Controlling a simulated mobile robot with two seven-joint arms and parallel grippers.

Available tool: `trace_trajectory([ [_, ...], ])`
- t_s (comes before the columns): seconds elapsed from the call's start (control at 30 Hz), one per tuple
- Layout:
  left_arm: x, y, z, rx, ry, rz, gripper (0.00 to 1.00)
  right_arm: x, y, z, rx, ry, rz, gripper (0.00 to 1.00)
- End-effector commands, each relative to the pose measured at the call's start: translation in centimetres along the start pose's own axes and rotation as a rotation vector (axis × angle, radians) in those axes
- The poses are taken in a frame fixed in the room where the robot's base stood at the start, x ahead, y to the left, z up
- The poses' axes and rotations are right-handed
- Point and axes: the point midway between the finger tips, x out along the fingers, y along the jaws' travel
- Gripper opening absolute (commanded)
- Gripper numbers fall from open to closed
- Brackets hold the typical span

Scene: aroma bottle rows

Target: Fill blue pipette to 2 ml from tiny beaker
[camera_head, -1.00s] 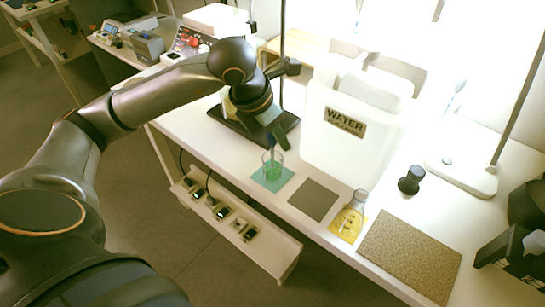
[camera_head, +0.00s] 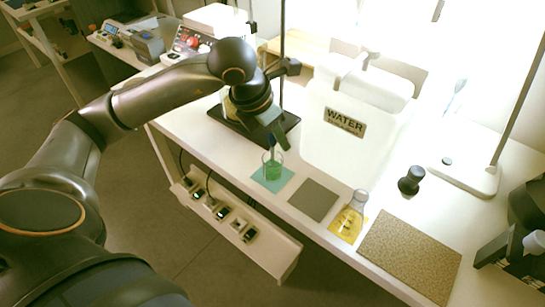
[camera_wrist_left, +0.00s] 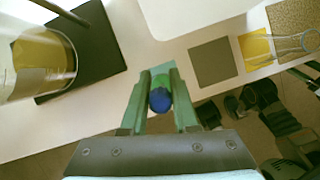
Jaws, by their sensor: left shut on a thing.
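My left gripper (camera_head: 279,139) is above the small beaker and shut on the blue pipette (camera_head: 270,141). In the left wrist view the pipette's blue end (camera_wrist_left: 160,99) sits between the two green-grey fingers (camera_wrist_left: 160,92). The tiny beaker (camera_head: 273,166) is clear with green liquid and stands on a teal mat (camera_head: 258,175). The pipette hangs roughly upright into the beaker's mouth; how deep its tip reaches and its fill level cannot be made out.
A large white water container (camera_head: 335,155) stands just right of the gripper. A dark stand base (camera_head: 290,121) is behind the beaker. The table's front edge is close.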

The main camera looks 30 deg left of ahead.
Motion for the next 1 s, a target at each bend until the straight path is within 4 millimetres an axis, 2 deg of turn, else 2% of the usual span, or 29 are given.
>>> trace_trajectory([
  [0.63, -6.5, 0.0, 2.8, 0.0, -0.002, -0.001, 0.15, -3.4, -0.4, -3.9, 0.002, 0.002, 0.0, 0.5],
  [1.0, -6.7, 0.0, 2.9, 0.0, 0.0, -0.001, 0.15, -3.4, -0.6, -4.0, 0.009, 0.004, -0.001, 0.5],
])
